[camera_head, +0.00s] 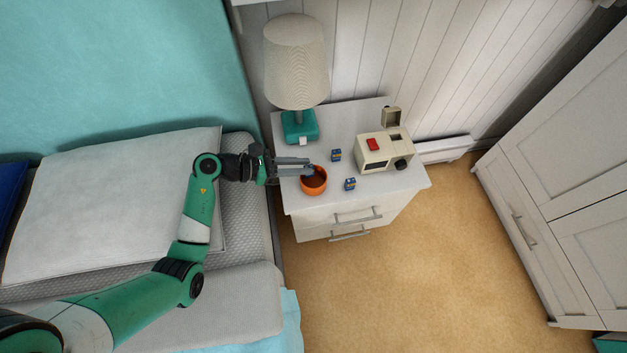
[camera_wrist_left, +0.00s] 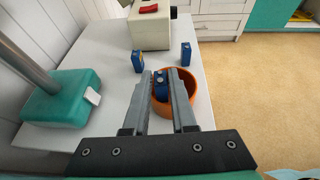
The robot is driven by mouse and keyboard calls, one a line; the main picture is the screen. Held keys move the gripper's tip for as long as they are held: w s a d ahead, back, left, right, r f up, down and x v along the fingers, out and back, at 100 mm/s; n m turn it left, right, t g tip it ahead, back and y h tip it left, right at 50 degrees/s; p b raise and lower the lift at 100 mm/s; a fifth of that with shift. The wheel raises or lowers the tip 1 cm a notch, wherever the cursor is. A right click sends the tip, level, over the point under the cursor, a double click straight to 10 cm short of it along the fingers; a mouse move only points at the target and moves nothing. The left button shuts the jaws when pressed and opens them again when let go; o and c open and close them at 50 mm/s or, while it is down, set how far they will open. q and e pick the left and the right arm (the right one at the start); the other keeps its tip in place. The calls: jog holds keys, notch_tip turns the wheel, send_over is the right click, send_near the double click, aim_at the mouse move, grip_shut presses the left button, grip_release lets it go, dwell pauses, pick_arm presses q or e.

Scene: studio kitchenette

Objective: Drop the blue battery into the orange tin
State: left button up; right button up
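The orange tin (camera_head: 314,187) stands near the front left of the white nightstand; it also shows in the left wrist view (camera_wrist_left: 189,112). My left gripper (camera_head: 308,170) reaches in from the left, its fingertips over the tin. In the left wrist view a blue battery (camera_wrist_left: 160,90) is between the fingertips (camera_wrist_left: 160,78), which close on its sides, over the left part of the tin's opening. This battery is hard to make out in the head view. Two other blue batteries stand on the nightstand, one behind the tin (camera_head: 336,155) and one to its right (camera_head: 350,184). My right gripper is not in view.
A lamp with a teal base (camera_head: 300,127) stands at the back left of the nightstand (camera_head: 405,184). A cream appliance with a red button (camera_head: 384,151) stands at the right. The bed (camera_head: 245,200) is at the left and a white wardrobe (camera_head: 560,200) at the right.

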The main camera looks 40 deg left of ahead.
pick_arm(q)
jog(key=o, duration=0.4)
jog(key=p+v, duration=0.4)
jog(key=v, duration=0.7)
jog(key=shift+s+a+p, duration=0.15)
jog(key=shift+s+p, duration=0.15)
jog(key=shift+r, duration=0.1)
